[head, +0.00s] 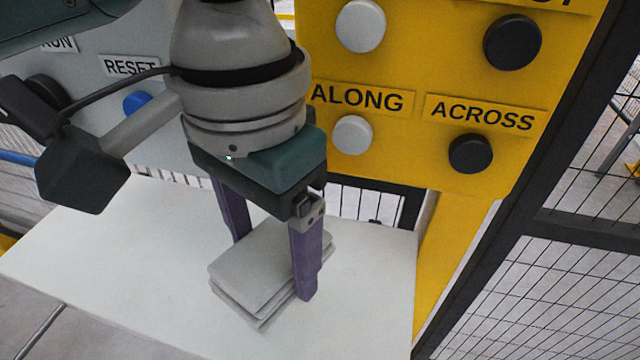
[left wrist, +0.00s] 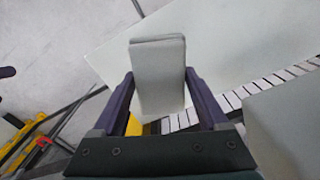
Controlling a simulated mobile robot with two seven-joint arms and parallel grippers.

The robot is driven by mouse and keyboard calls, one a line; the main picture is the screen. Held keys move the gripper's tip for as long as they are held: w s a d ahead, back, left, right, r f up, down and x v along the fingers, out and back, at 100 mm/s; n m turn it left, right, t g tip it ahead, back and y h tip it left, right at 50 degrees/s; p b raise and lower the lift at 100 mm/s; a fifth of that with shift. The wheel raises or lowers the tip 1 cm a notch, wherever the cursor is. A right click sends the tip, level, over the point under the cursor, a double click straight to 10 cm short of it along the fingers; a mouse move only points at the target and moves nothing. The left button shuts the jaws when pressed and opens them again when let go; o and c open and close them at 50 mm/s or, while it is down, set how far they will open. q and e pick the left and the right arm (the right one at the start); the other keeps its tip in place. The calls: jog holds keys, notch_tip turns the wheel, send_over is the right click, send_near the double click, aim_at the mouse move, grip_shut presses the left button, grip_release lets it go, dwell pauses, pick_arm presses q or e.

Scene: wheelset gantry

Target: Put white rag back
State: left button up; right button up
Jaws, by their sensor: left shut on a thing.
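The white rag (head: 255,262) is a folded, layered pale stack on the white shelf (head: 365,290) in the head view. My left gripper (head: 270,270) points down with its purple fingers on either side of the rag, shut on it. In the left wrist view the rag (left wrist: 158,75) sits between the two fingers of the left gripper (left wrist: 160,100). The rag is at or just above the shelf surface; I cannot tell whether it touches. My right gripper is in neither view.
A yellow panel (head: 400,170) with black and white buttons, marked ALONG and ACROSS, stands right behind the shelf. A grey panel with a blue RESET button (head: 138,103) is at the left. Black mesh fencing (head: 560,260) is at the right. The shelf around the rag is clear.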

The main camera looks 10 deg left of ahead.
pick_arm(q)
notch_tip(320, 180, down, 8)
jog(key=shift+f+b, duration=0.1)
jog(key=shift+b, duration=0.85)
jog(key=shift+f, duration=0.1)
jog(key=o, duration=1.2)
